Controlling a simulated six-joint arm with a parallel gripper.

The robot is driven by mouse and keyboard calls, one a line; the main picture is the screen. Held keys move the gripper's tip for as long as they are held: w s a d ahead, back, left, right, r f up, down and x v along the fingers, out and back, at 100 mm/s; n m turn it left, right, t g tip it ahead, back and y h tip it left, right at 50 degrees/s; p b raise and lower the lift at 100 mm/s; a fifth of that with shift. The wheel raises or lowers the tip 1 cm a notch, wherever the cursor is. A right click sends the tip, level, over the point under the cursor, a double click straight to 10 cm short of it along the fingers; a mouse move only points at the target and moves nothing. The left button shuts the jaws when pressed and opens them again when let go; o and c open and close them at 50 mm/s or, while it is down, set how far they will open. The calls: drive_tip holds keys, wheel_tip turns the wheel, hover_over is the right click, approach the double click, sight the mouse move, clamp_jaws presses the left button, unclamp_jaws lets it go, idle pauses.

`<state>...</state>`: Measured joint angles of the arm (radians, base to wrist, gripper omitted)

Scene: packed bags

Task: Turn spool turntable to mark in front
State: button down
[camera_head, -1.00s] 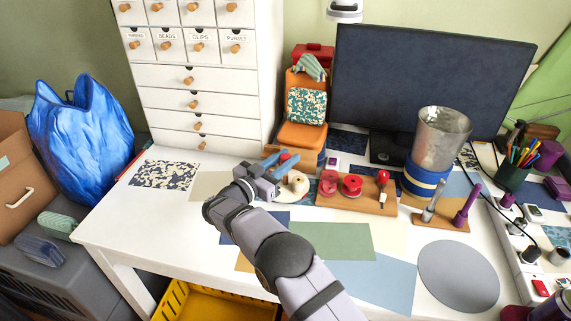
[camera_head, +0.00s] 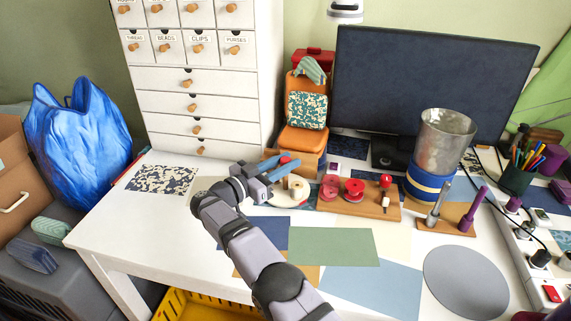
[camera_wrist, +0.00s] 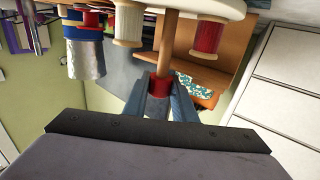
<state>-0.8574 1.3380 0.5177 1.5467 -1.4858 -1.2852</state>
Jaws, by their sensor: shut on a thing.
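The spool turntable is a round white disc (camera_head: 282,196) near the back middle of the desk, left of the wooden spool board. A cream spool (camera_head: 298,188) shows on it. My gripper (camera_head: 284,166) is over the disc, shut on a red cylinder (camera_wrist: 158,85) at the end of a wooden post (camera_wrist: 169,45). The wrist view is upside down and shows the disc's edge (camera_wrist: 240,8) with a red spool (camera_wrist: 207,37) and a cream spool (camera_wrist: 128,25) around the post. I cannot make out a mark; my arm and gripper hide part of the disc.
A wooden board (camera_head: 365,204) with red spools stands close to the right. An orange chair-like stand (camera_head: 302,140) is behind, and the white drawer cabinet (camera_head: 195,100) is behind left. Flat fabric pieces (camera_head: 335,246) cover the front; clear desk (camera_head: 150,225) lies left.

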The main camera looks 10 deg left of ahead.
drive_tip(key=shift+r, duration=0.15)
drive_tip(key=c, duration=1.5)
unclamp_jaws()
drive_tip(key=shift+o, duration=0.2)
drive_tip(key=shift+v, duration=3.65)
